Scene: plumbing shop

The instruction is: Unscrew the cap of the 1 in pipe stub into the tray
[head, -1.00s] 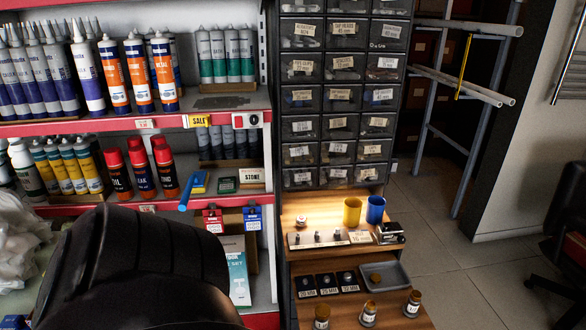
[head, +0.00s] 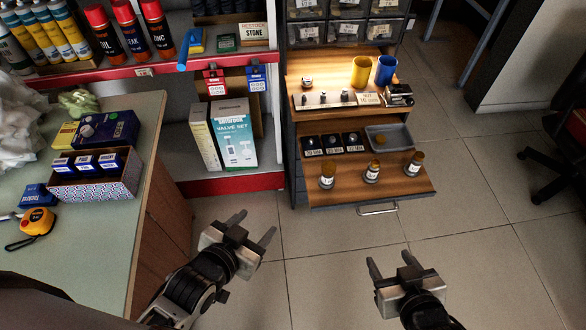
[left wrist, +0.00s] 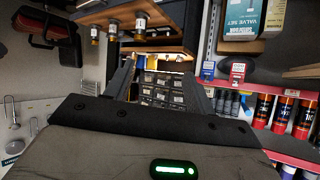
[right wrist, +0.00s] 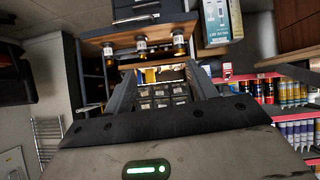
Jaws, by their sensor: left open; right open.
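Three short stubs with brown caps and white labels stand upright along the front of a wooden pull-out board (head: 400,187): left (head: 327,177), middle (head: 372,173) and right (head: 413,165). Their sizes are too small to read, so I cannot tell which is 1 in. A grey tray (head: 403,143) lies behind them at the right, with a small brown round thing (head: 380,141) at its left. My left gripper (head: 256,227) and right gripper (head: 390,259) are open and empty, in front of the board and apart from the stubs. Both wrist views show the stubs upside down (left wrist: 141,22) (right wrist: 141,46).
Black labelled bins (head: 334,144) stand left of the tray. Above are a yellow cup (head: 361,71) and a blue cup (head: 385,70). A counter (head: 100,235) with boxes and a tape measure (head: 37,222) is at the left.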

